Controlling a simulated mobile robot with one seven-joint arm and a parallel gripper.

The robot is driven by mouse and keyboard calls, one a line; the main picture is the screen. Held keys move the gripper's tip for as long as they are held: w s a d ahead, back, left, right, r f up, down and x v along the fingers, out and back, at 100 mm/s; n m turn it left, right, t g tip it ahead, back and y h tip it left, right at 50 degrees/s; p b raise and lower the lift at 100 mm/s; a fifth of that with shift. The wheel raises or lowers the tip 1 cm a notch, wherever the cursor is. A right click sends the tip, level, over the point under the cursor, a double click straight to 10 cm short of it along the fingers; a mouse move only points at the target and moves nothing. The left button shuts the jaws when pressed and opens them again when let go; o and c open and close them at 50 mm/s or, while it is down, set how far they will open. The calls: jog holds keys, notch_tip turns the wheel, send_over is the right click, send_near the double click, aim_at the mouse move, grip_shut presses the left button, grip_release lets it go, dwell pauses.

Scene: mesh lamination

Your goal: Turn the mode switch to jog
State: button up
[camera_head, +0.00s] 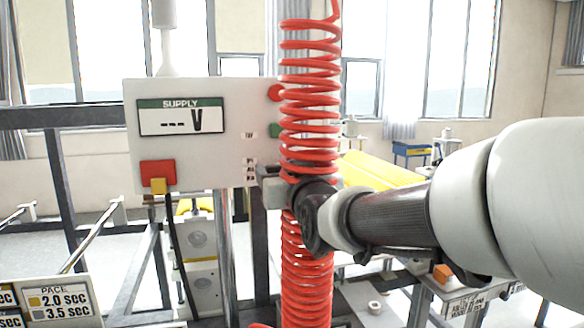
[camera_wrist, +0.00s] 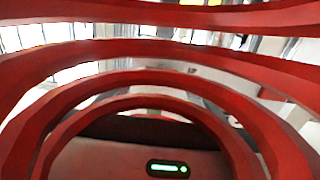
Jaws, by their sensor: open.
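A light grey control panel (camera_head: 222,155) stands left of centre in the head view. Small labels (camera_head: 250,172) lie near that edge. I cannot make out the mode switch; the red coil covers part of this area. My gripper (camera_head: 270,182) is at the panel's lower right edge, largely hidden by the coil and my wrist. It is open, and I see nothing held in it.
A red coiled hose (camera_head: 310,135) hangs vertically in front of my gripper and fills most of the wrist view (camera_wrist: 150,75). A pace sign (camera_head: 62,301) stands at lower left. Dark frame bars run on the left. A yellow surface (camera_head: 380,172) lies behind my arm.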

jog(key=shift+w+a, duration=0.1)
jog(key=shift+w, duration=0.35)
jog(key=shift+c, duration=0.4)
jog(key=c, duration=1)
jog(key=shift+f+b, duration=0.15)
jog(key=shift+b, duration=0.25)
jog(key=shift+f+m+b, duration=0.1)
jog(key=shift+m+b, duration=0.5)
jog(key=shift+b, duration=0.25)
jog(key=m+b, duration=0.3)
jog(key=b, duration=0.2)
jog(key=shift+f, duration=0.15)
jog(key=m+b, duration=0.4)
jog(key=b, duration=0.1)
jog(key=shift+d+r+m, duration=0.2)
jog(key=shift+m, duration=0.1)
jog(key=shift+r, duration=0.1)
